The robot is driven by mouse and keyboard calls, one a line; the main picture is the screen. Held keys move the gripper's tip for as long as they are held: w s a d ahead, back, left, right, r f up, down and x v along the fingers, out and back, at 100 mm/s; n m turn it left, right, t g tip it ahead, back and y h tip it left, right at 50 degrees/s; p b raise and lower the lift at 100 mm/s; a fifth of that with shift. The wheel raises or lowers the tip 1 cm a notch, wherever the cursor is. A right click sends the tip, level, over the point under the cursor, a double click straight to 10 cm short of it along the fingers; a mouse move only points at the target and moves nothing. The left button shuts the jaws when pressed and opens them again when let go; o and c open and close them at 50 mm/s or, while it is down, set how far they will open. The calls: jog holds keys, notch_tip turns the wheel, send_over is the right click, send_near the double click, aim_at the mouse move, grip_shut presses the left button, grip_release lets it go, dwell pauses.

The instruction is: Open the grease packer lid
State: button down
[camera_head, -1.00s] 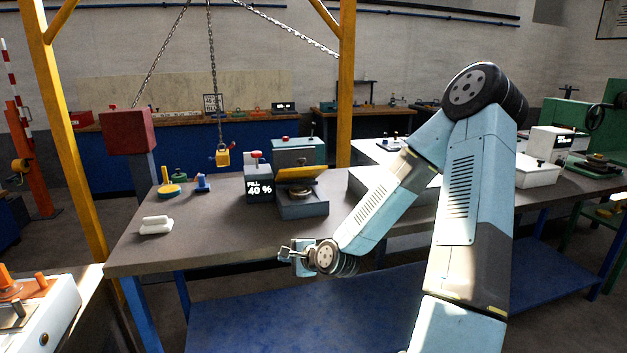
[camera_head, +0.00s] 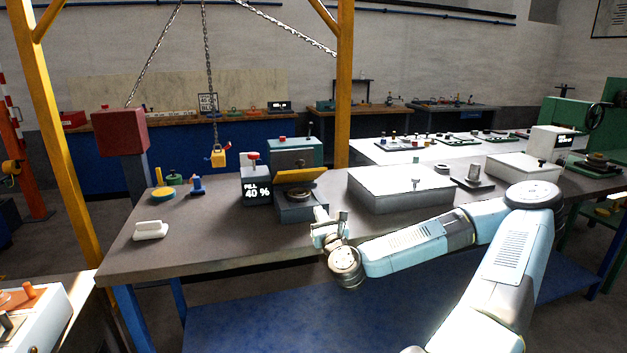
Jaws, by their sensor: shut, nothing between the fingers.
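The grease packer (camera_head: 298,211) is a grey box on the workbench with a yellow lid (camera_head: 299,176). The lid stands tilted up at the back, and a round metal part (camera_head: 298,195) shows beneath it. A grey block with a "FILL 40 %" display (camera_head: 257,192) and a red-topped knob stands just left of it. My gripper (camera_head: 322,216) is shut and empty at the bench's front edge, by the packer's front right corner. It is below the lid and appears apart from it; exact contact with the box is hard to tell.
A large pale box (camera_head: 400,188) stands right of the packer. A white handled block (camera_head: 150,230) lies at the bench's left front. Small yellow, green and blue pieces (camera_head: 197,187) sit behind it. A yellow weight (camera_head: 218,157) hangs on chains.

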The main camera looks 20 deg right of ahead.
jog(key=shift+d+r+m, duration=0.2)
jog(key=shift+d+m, duration=0.15)
jog(key=shift+m, duration=0.05)
jog(key=shift+w+d+r+h, duration=0.2)
jog(key=shift+w+h, duration=0.1)
jog(key=shift+w, duration=0.2)
send_near(310, 173)
notch_tip(310, 173, down, 2)
jog(key=w, duration=0.2)
jog(key=shift+w+r, duration=1.55)
jog(key=shift+r, duration=0.05)
jog(key=shift+d, duration=0.15)
